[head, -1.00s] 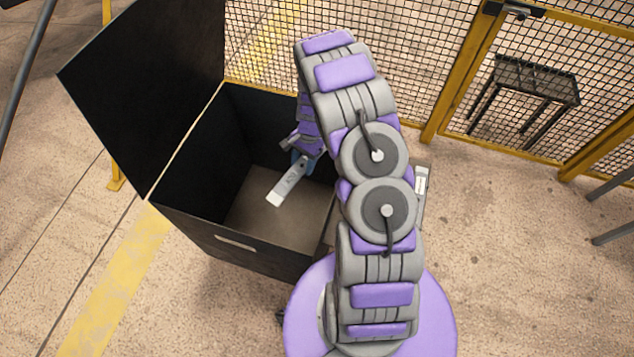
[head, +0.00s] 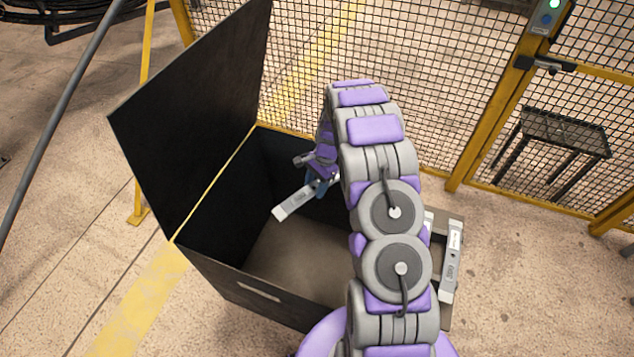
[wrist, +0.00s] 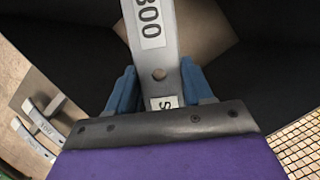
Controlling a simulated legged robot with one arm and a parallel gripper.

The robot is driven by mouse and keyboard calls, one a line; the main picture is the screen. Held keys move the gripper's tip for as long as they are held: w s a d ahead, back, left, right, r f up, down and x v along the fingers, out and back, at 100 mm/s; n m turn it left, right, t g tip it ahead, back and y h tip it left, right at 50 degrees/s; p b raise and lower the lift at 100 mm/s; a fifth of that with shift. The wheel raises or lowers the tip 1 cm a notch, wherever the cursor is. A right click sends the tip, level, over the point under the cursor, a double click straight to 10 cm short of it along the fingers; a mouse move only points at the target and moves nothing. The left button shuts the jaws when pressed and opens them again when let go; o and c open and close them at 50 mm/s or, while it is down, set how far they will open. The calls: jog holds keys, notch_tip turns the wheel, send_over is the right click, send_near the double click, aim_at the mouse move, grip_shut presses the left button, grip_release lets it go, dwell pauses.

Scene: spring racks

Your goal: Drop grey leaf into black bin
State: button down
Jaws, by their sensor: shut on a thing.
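The grey leaf (head: 293,203) is a flat bar with a printed label. In the wrist view the leaf (wrist: 152,40) has a hole and a label reading 300, partly cut off. My gripper (head: 318,184) is shut on one end of it, with blue fingers (wrist: 160,88) on both sides. The black bin (head: 262,291) stands open, its lid raised at the left. In the head view the leaf shows over the bin's opening, tilted, its free end toward the lower left. Its height above the brown bin floor is hard to tell. My arm hides the bin's right part.
More grey leaves (head: 451,262) lie on a rack right of the bin; they also show at the left of the wrist view (wrist: 35,137). A yellow-framed mesh fence (head: 430,90) runs behind. A dark stool (head: 565,132) stands beyond it.

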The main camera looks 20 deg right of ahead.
jog(key=a+f, duration=0.1)
jog(key=a+f+b, duration=0.1)
jog(key=f, duration=0.1)
jog(key=shift+a+f, duration=0.1)
jog(key=shift+f, duration=0.05)
notch_tip(320, 180, down, 12)
jog(key=d+b, duration=0.1)
jog(key=b, duration=0.3)
jog(key=shift+d+r, duration=0.25)
jog(key=shift+d, duration=0.1)
jog(key=c, duration=0.8)
grip_release()
jog(key=shift+a, duration=0.3)
jog(key=o, duration=0.3)
jog(key=shift+a, duration=0.25)
jog(key=shift+o, duration=0.7)
jog(key=p+v, duration=0.3)
jog(key=v, duration=1.4)
jog(key=shift+w+d+r, duration=0.1)
jog(key=shift+d+r, duration=0.1)
